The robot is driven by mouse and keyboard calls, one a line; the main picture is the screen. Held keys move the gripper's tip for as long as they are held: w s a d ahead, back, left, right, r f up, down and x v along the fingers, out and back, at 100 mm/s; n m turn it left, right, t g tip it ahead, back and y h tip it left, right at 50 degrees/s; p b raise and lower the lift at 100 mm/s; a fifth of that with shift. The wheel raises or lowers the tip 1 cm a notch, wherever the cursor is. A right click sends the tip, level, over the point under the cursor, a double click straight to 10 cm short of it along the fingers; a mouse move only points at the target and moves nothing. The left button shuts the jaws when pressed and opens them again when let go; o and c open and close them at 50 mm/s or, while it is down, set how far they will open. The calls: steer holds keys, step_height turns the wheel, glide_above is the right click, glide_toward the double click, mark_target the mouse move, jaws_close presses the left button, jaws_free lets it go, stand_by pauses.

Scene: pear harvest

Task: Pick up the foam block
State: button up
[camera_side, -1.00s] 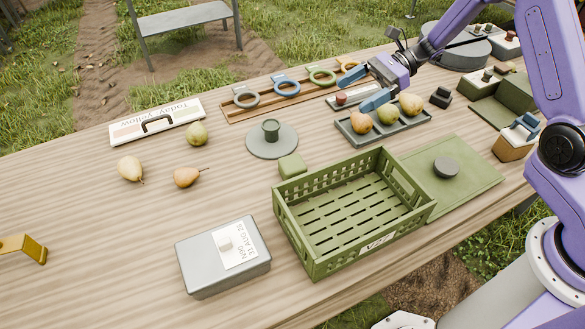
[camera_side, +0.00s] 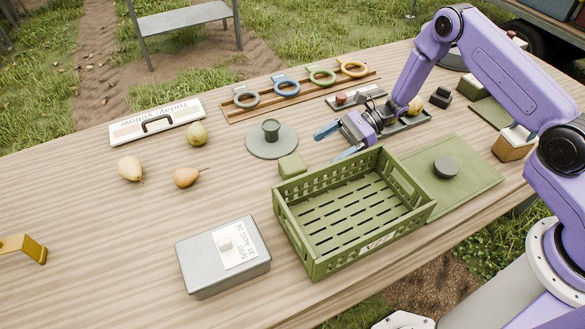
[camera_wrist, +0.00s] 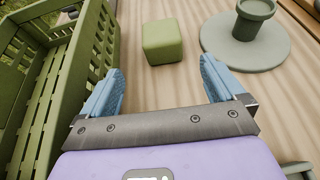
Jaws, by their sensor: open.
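The foam block is a small green cube (camera_side: 292,166) on the wooden table, just beyond the back left corner of the green crate. In the wrist view the foam block (camera_wrist: 162,42) lies ahead of my gripper, roughly between the lines of its two fingers. My gripper (camera_side: 337,143) has blue fingers spread wide and nothing between them. It is to the right of the block, close to the crate's back edge. In the wrist view my gripper (camera_wrist: 161,90) shows bare table between its fingertips.
The slatted green crate (camera_side: 285,222) stands close beside the block. A grey round plate with a knob (camera_side: 260,145) lies behind it. A grey tray with pears (camera_side: 415,125) is partly hidden by my arm. A grey box (camera_side: 195,270) stands in front.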

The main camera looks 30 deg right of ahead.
mark_target(304, 163)
steer(key=x, duration=0.6)
steer(key=shift+a+f, duration=0.1)
steer(key=shift+x, duration=2.8)
steer(key=shift+w, duration=0.15)
steer(key=c, duration=1)
